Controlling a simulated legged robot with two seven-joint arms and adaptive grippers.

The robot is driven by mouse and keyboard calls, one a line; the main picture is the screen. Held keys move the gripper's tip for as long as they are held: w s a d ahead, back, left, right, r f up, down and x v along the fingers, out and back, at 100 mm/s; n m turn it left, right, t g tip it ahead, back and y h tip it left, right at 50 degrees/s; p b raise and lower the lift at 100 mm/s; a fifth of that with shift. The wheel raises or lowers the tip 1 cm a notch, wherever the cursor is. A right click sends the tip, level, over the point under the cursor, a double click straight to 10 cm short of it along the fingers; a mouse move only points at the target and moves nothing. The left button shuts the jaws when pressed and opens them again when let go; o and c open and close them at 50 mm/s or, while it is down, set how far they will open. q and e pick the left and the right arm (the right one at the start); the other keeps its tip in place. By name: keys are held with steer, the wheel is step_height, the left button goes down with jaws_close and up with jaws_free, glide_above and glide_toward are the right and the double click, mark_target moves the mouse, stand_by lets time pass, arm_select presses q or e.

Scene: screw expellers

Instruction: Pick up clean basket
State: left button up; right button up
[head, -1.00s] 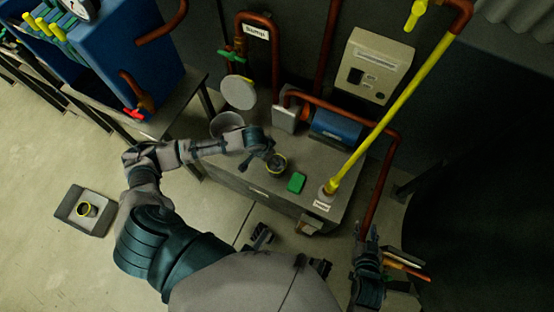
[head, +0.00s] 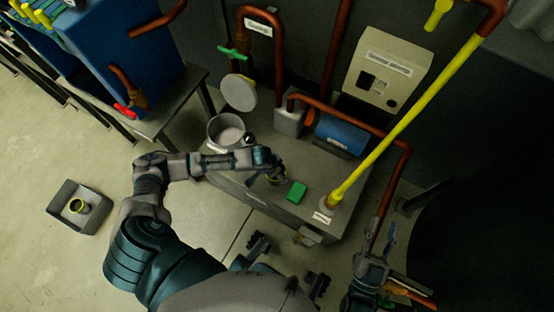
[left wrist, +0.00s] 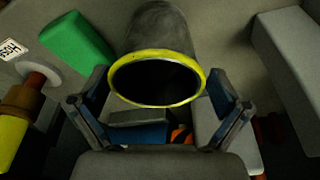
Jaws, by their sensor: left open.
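A grey cylindrical basket with a yellow rim (left wrist: 158,28) sits between the spread fingers of my left gripper (left wrist: 158,112) in the left wrist view. The fingers are open, one on each side of the rim, with gaps visible. In the head view my left gripper (head: 272,172) is over the grey table and covers most of this basket.
On the table (head: 240,186) are a green block (head: 297,191), a round pot (head: 226,132) with a raised lid (head: 239,93), and a blue cylinder (head: 341,135). A yellow pipe (head: 405,115) rises at the table's right. The floor at left is mostly clear.

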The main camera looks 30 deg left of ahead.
arm_select(q)
steer(key=shift+w+d+f+b, duration=0.1)
steer(key=shift+d+f+b, duration=0.1)
steer(key=shift+f, duration=0.35)
steer(key=shift+w+d+f+b, duration=0.1)
steer(key=shift+d+f+b, duration=0.1)
steer(key=shift+f, duration=0.4)
steer(key=shift+a, duration=0.3)
steer(key=c, duration=1.2)
steer(key=shift+d, duration=0.2)
arm_select(e)
steer(key=shift+s+d+r+t, duration=0.2)
steer(key=shift+s+r+t, duration=0.15)
steer(key=shift+r+t, duration=0.25)
steer(key=shift+s+d+r+t, duration=0.15)
steer(key=shift+s+r+t, duration=0.15)
steer(key=shift+r+t, duration=0.3)
arm_select(q)
steer(key=shift+w, duration=0.1)
